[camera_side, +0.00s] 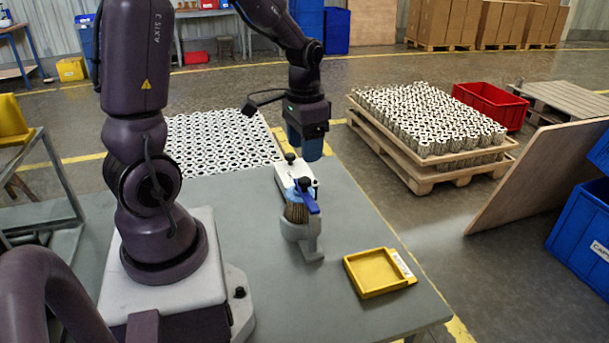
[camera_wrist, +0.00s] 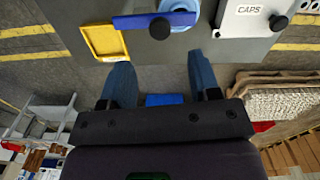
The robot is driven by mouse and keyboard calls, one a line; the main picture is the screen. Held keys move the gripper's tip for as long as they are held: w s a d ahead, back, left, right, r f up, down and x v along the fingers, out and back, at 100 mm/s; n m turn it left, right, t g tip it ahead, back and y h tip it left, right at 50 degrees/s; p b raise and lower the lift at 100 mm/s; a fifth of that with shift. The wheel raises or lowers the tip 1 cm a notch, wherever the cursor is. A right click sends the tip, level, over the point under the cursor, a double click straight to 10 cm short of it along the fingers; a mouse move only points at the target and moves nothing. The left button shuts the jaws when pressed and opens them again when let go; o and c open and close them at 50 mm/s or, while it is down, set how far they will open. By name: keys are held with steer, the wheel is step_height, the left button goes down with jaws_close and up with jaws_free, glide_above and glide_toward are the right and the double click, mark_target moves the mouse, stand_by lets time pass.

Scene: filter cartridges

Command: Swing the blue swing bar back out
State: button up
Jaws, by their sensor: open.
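The blue swing bar (camera_side: 308,200) sits on top of a grey fixture (camera_side: 308,243) that holds a pleated filter cartridge (camera_side: 296,213). In the wrist view the bar (camera_wrist: 133,22) runs left to right, its right end over a light blue round cap (camera_wrist: 181,4). A black knob (camera_wrist: 160,28) shows by the bar's middle. My gripper (camera_side: 305,148) is above and behind the fixture in the side view, apart from the bar. In the wrist view its two blue fingers (camera_wrist: 161,80) are spread, with nothing between them.
A white box labelled CAPS (camera_wrist: 240,22) with black knobs stands behind the fixture, close below my gripper; it also shows in the side view (camera_side: 287,174). A yellow tray (camera_side: 375,275) lies at the table's right front. The grey table (camera_side: 235,205) left of the fixture is clear.

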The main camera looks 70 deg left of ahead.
mark_target(305, 179)
step_height(305, 179, down, 7)
steer(key=shift+f, duration=0.2)
jaws_close()
stand_by(0.3)
